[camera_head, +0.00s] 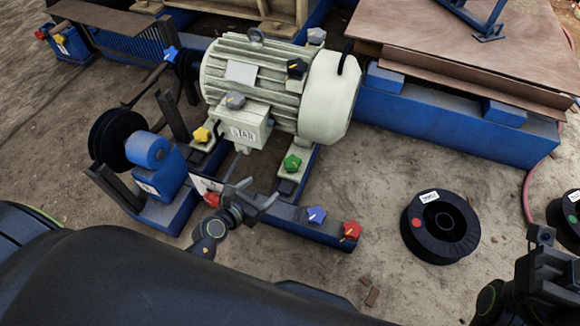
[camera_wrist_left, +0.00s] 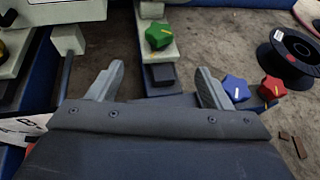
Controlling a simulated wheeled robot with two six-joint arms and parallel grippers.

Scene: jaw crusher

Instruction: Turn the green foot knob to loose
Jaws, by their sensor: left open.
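The green foot knob (camera_head: 292,162) sits on a pale motor foot beside the cream motor (camera_head: 270,90).
A blue knob (camera_head: 316,214) and a red knob (camera_head: 351,230) sit on the near end of the blue frame. Another red knob (camera_head: 211,199) is close to my left gripper. A yellow knob (camera_head: 201,135) is on another foot. A black spool (camera_head: 440,226) lies on the ground at right.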

